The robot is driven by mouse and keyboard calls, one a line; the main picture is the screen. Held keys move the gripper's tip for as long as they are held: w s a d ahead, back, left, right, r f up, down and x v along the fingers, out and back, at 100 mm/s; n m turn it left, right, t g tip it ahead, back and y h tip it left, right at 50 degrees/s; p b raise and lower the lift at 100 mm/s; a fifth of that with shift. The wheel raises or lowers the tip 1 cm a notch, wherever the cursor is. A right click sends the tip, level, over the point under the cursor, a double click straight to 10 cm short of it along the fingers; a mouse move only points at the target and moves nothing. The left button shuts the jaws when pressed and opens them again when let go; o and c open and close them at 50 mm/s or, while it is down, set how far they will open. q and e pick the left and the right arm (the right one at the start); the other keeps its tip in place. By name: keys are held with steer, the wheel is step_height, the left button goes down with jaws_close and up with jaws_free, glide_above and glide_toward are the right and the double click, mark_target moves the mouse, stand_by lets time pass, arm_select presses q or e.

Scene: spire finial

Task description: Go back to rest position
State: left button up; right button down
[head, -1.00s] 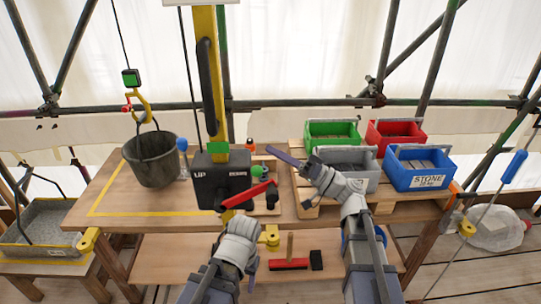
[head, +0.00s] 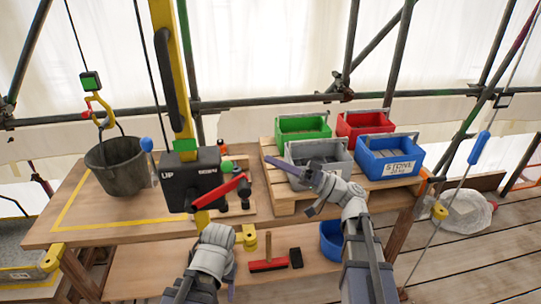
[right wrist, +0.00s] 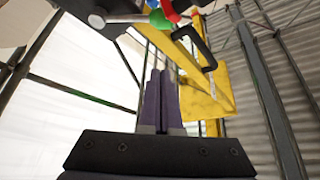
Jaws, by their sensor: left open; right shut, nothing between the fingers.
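My right gripper (head: 288,167) is raised in the middle of the head view, in front of the grey crate. Its purple fingers are together and empty; they also show side by side in the right wrist view (right wrist: 158,100). My left gripper (head: 231,289) is low in the head view, below the control box. Only a sliver of a purple finger shows there; the rest is hidden behind my wrist. I see nothing held in it.
The black control box (head: 192,178) with a red lever stands on the yellow post, close above my left arm. Green (head: 303,127), red (head: 362,124), grey (head: 318,152) and blue (head: 388,157) crates stand on a pallet.

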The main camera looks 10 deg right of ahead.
steer(key=s+a+f+g+h, duration=0.4)
steer(key=a+f, duration=0.3)
steer(key=f, duration=0.2)
steer(key=s+a+f+g+h, duration=0.4)
steer(key=a+f, duration=0.2)
steer(key=f, duration=0.3)
steer(key=s+d+f+h, duration=0.7)
steer(key=f+h, duration=0.4)
steer(key=h, duration=0.3)
steer(key=shift+s+d+f+g, duration=0.15)
steer(key=shift+s+f+g, duration=0.2)
steer(key=shift+s, duration=0.2)
